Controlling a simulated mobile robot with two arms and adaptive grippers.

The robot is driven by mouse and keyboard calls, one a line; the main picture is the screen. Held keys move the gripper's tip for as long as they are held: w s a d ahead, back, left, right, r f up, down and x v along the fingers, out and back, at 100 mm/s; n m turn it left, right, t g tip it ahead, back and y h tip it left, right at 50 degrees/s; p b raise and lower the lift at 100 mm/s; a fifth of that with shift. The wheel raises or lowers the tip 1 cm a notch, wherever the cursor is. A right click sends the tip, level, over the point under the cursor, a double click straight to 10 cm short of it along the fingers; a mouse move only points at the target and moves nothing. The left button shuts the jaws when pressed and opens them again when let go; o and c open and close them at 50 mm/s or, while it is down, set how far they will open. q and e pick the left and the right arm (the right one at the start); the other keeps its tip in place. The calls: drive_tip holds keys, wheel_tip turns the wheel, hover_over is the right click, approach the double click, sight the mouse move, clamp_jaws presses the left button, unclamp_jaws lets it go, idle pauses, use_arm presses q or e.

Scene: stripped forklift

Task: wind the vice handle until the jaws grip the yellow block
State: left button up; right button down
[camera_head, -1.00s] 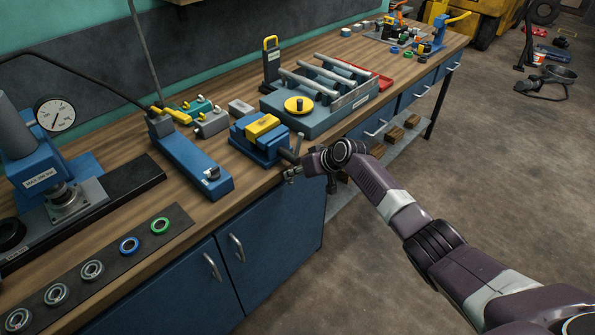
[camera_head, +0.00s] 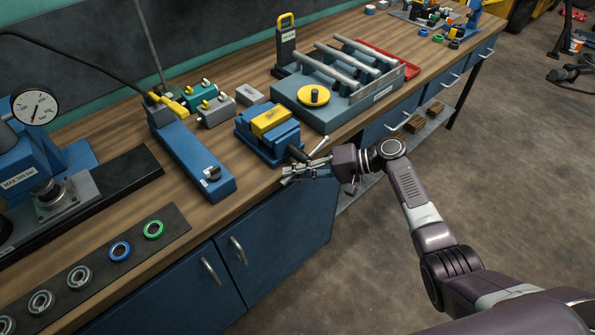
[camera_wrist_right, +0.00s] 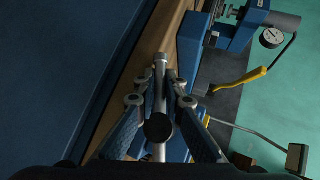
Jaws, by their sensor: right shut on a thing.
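The blue vice (camera_head: 262,146) stands at the front edge of the wooden bench, with the yellow block (camera_head: 270,121) in its top between the jaws. I cannot tell whether the jaws touch the block on both sides. A thin metal vice handle (camera_head: 320,144) shows at the vice's front, its upper end leaning right. My right gripper (camera_head: 292,174) is just in front of the bench edge, shut on the handle. In the right wrist view the handle (camera_wrist_right: 160,78) runs between the two fingers (camera_wrist_right: 160,103). My left gripper is out of view.
A blue clamp tool (camera_head: 193,157) lies to the left. Cabinet doors (camera_head: 285,225) are below the gripper. Open floor (camera_head: 365,270) lies to the right.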

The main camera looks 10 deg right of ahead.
drive_tip(key=m+y+b, duration=0.1)
drive_tip(key=b, duration=0.1)
drive_tip(key=m+y+b, duration=0.1)
drive_tip(key=b, duration=0.1)
drive_tip(key=r+m+y+b, duration=0.1)
drive_tip(key=y, duration=0.1)
drive_tip(key=shift+s+a+b, duration=0.1)
drive_tip(key=shift+s+b, duration=0.15)
drive_tip(key=shift+b, duration=0.15)
drive_tip(key=m+y+b, duration=0.1)
drive_tip(key=r+m+y+b, duration=0.1)
drive_tip(key=shift+w+r+m+t, duration=0.1)
drive_tip(key=shift+r+m+t, duration=0.2)
drive_tip(key=shift+m, duration=0.1)
drive_tip(key=shift+w+d+r+m+t+y+b, duration=0.1)
drive_tip(key=shift+d+r+m+t+y+b, duration=0.1)
drive_tip(key=shift+r+m+t+y+b, duration=0.25)
drive_tip(key=shift+d+r+m+t+y+b, duration=0.1)
drive_tip(key=shift+d+m+t+y+b, duration=0.2)
drive_tip(key=shift+m, duration=0.35)
drive_tip(key=shift+a, duration=0.1)
